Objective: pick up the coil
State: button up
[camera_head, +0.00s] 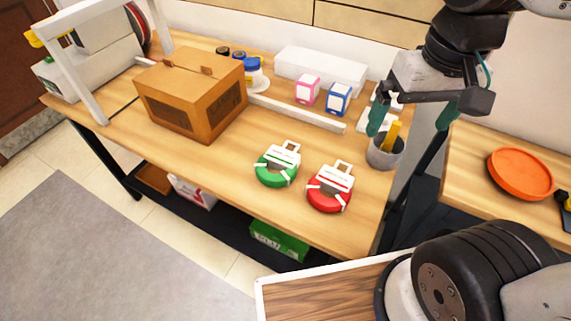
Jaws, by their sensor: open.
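Two ring-shaped coils with white straps and white card tags lie flat on the wooden workbench (220,165). The green coil (277,170) is left of the red coil (329,192), near the bench's front edge. My gripper (411,122) is open, with its two dark green fingertips spread wide and pointing down. It is to the right of and above both coils, over the bench's right end. Nothing shows between its fingers except the background. It touches neither coil.
A grey cup (384,157) with a yellow item stands below my gripper. A cardboard box (192,95) is left of the coils. Pink (307,90) and blue (338,98) small boxes stand behind. An orange dish (520,172) lies on another table at right.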

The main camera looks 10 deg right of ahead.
jog(key=w+a+f+m, duration=0.1)
jog(key=w+a+f, duration=0.7)
jog(key=w, duration=0.3)
jog(key=m+g, duration=0.1)
send_near(276, 164)
jog(key=s, duration=0.3)
jog(key=f, duration=0.5)
jog(key=w+f, duration=0.1)
jog(key=f, duration=0.1)
jog(key=shift+a+f, duration=0.1)
jog(key=shift+f, duration=0.1)
jog(key=c, duration=0.9)
jog(key=shift+c, duration=0.2)
jog(key=shift+r, duration=0.15)
notch_tip(276, 164, up, 10)
